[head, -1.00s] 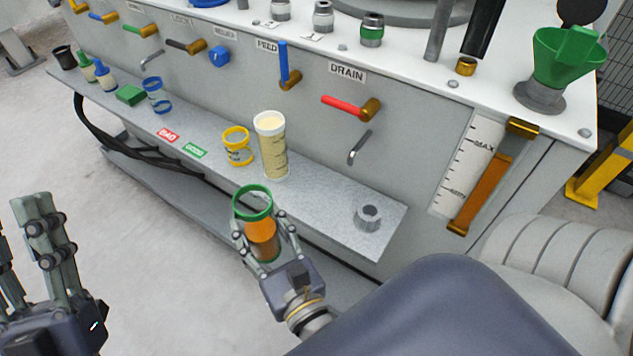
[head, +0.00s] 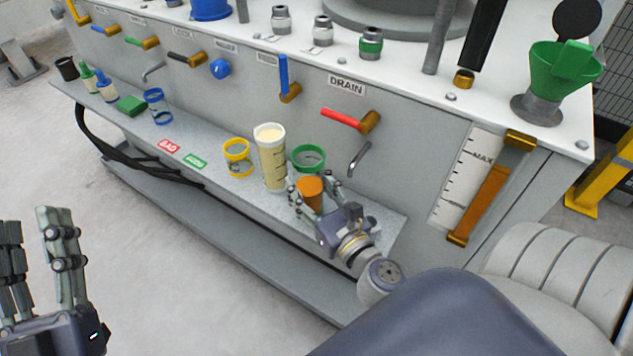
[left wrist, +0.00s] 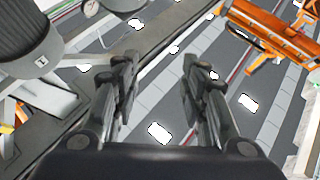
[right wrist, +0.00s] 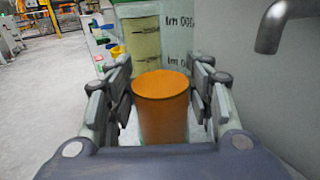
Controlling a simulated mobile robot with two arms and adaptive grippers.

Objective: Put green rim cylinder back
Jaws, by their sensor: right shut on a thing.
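The green rim cylinder (head: 308,157) is clear, with orange liquid low inside it. My right gripper (head: 313,187) is shut around its lower part, over the right part of the grey shelf (head: 385,212). It looks about upright. Its base is hidden by the gripper, so I cannot tell whether it touches the shelf. In the right wrist view the orange contents (right wrist: 163,110) show between the fingers. My left gripper (head: 38,220) is empty over the floor at the left. Its fingers stand apart in the left wrist view (left wrist: 160,75).
A tall white-rimmed cylinder (head: 271,165) stands just left of the held one, then a yellow-rimmed one (head: 238,160). A blue-rimmed one (head: 157,108) is farther left. A bent metal spout (head: 359,160) and the red drain handle (head: 345,117) project from the panel nearby.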

